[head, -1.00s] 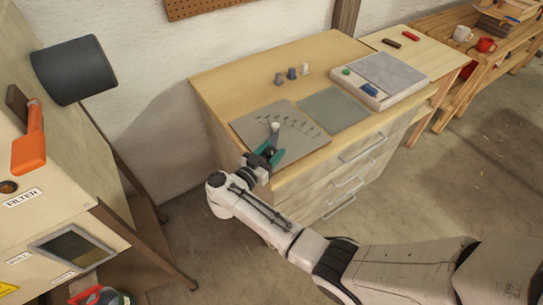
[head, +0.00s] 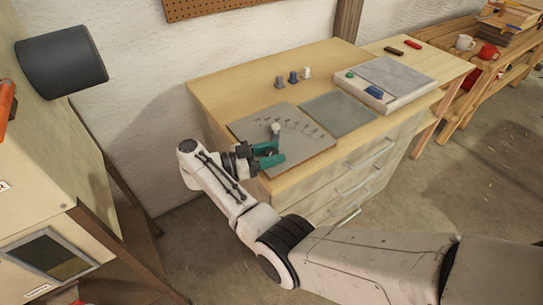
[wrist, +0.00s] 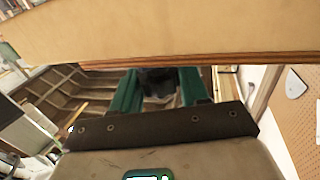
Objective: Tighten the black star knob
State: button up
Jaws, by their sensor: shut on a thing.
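A thin grey plate (head: 305,147) with a curved row of dark marks lies at the front left of the bench top. A small post with a pale round top (head: 276,127) stands on it, just beyond my gripper (head: 278,154). My gripper comes in from the left, low over the plate, with green fingers. In the wrist view, my gripper (wrist: 160,92) is shut on a dark thing, which I take for the black star knob (wrist: 158,80). Its star shape cannot be made out. In the head view the fingers hide the knob.
A darker grey mat (head: 338,113) lies to the right, then a pale tray (head: 390,84) with a blue and a green piece. A cream cabinet (head: 40,190) stands at the left.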

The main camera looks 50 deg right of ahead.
dwell(0.4)
jog(key=o, duration=0.9)
jog(key=shift+b+v, duration=2.75)
jog(key=shift+v, duration=2.6)
jog(key=shift+d+f, duration=0.1)
